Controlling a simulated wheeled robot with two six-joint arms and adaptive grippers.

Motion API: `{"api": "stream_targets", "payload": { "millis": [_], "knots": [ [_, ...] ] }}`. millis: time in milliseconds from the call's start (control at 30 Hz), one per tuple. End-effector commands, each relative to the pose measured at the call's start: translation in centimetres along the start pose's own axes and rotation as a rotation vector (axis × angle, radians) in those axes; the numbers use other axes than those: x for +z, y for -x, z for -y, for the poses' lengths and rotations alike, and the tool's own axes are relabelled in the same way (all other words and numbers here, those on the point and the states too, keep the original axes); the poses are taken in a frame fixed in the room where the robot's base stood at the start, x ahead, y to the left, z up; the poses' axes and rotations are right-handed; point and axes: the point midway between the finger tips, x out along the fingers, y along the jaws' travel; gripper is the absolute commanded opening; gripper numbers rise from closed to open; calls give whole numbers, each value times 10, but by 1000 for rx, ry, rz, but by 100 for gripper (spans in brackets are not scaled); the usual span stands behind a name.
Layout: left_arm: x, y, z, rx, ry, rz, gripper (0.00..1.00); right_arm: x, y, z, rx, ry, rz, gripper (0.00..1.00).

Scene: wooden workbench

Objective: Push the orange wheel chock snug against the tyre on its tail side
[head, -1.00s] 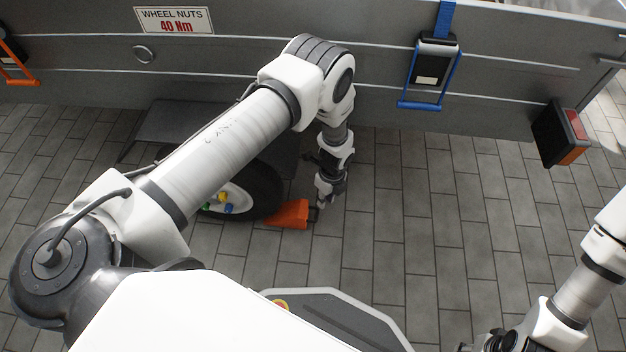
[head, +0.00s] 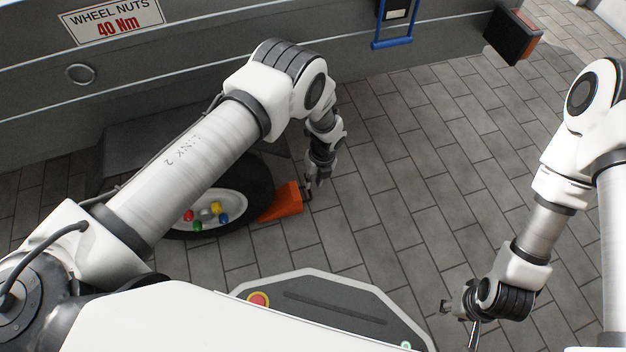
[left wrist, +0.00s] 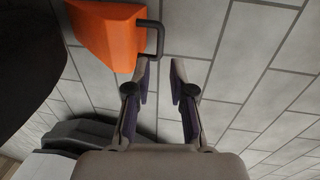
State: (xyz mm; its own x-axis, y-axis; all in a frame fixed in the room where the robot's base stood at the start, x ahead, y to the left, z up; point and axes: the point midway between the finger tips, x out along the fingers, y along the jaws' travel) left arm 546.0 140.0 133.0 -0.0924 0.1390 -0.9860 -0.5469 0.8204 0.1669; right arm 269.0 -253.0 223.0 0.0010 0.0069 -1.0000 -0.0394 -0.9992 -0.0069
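The orange wheel chock (head: 284,201) lies on the paving at the right side of the dark tyre (head: 262,182). Its thin end is at the tyre's lower edge; I cannot tell whether they touch. My left gripper (head: 312,192) is low beside the chock's handle end. Its fingers (left wrist: 158,68) are apart, with the handle just beyond the tips and nothing clearly between them. My right gripper (head: 458,322) is far off at lower right, its fingers spread and empty.
The grey trailer side (head: 210,75) with a wheel-nut sign (head: 112,18) stands behind the wheel. A tail lamp (head: 514,36) and a blue-framed latch (head: 392,25) hang at right. Paving (head: 400,170) right of the chock is clear. Coloured wheel nuts show on the white rim.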

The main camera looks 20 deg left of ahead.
Motion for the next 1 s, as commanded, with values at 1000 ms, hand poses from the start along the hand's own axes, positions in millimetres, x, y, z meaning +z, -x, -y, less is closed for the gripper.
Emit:
{"api": "stream_targets", "payload": {
  "millis": [1000],
  "knots": [
    [0, -78, 0, 0, 1, 0, 0, -2, -43, -1, 1, -9, -6, 40]
  ]
}}
